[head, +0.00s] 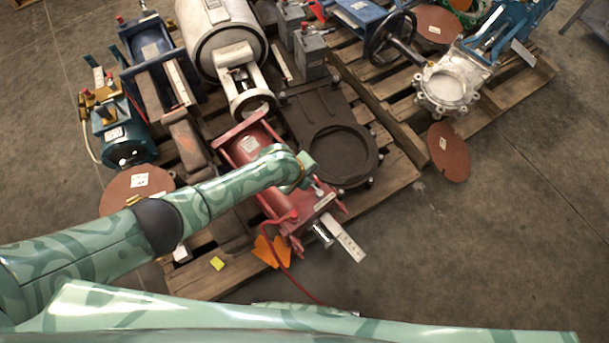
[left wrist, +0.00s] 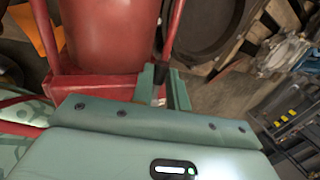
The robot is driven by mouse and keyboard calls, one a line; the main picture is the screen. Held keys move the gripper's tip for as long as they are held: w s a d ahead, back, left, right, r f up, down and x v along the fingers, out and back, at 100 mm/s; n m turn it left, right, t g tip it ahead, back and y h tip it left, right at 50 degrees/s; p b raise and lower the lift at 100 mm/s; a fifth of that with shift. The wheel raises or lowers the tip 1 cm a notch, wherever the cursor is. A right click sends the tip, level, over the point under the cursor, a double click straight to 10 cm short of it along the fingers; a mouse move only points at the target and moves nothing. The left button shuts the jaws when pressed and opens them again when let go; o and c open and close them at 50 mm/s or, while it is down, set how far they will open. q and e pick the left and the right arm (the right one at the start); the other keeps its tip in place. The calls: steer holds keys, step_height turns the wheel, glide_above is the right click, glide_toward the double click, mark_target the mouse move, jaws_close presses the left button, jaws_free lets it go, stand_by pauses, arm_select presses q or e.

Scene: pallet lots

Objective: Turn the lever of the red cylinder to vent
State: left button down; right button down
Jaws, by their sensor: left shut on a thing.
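The red cylinder (head: 245,150) lies in its red frame on the front of the wooden pallet in the head view. Its red body also fills the upper middle of the left wrist view (left wrist: 100,35). My left gripper (head: 306,170) is over the cylinder's right side. In the left wrist view its fingers (left wrist: 165,88) are shut on a dark, narrow piece (left wrist: 162,73) beside the red frame, which looks like the lever. Most of the lever is hidden by the fingers, and I cannot read its setting or any vent mark. My right gripper is not in view.
A dark plate with a round ring (head: 345,150) lies right of the cylinder. A red hose (head: 268,240) and orange tags (head: 268,252) are at its front end. A teal motor (head: 125,135) and a white vessel (head: 222,45) stand behind.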

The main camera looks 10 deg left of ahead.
arm_select(q)
steer(key=c, duration=1.4)
jaws_free()
steer(key=shift+o, duration=0.2)
